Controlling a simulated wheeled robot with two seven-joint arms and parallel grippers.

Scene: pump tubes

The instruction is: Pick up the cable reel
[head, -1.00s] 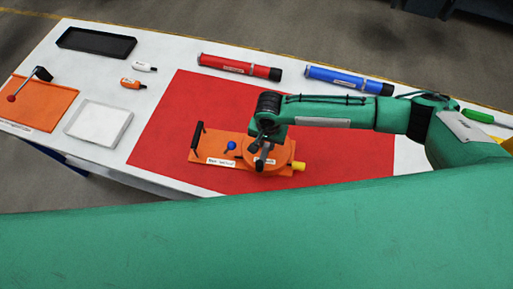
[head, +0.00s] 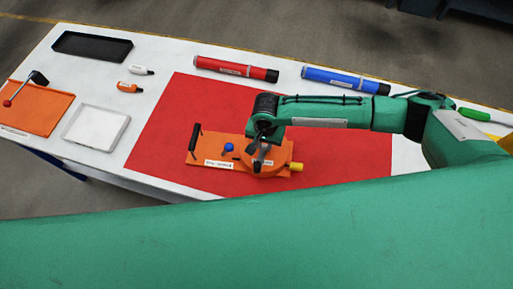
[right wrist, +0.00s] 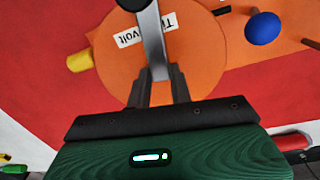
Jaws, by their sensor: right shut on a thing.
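I cannot make out a cable reel in these views. My right gripper (head: 262,150) is over the round part of an orange fixture (head: 208,151) on the red mat. In the right wrist view its two fingers (right wrist: 159,90) are shut on a grey metal bar (right wrist: 154,45) that has a black end at the top edge. The bar lies over the orange disc (right wrist: 195,65), whose white label is partly hidden. A yellow peg (right wrist: 80,62) sticks out of the disc's side, and a blue ball (right wrist: 262,28) is beside it. My left gripper is not in view.
A red tube (head: 235,68) and a blue tube (head: 345,80) lie at the back. A black tray (head: 92,45), a white tray (head: 95,128), two small bottles and an orange panel (head: 42,107) with a lever are at left. The red mat (head: 165,120) is clear left of the fixture.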

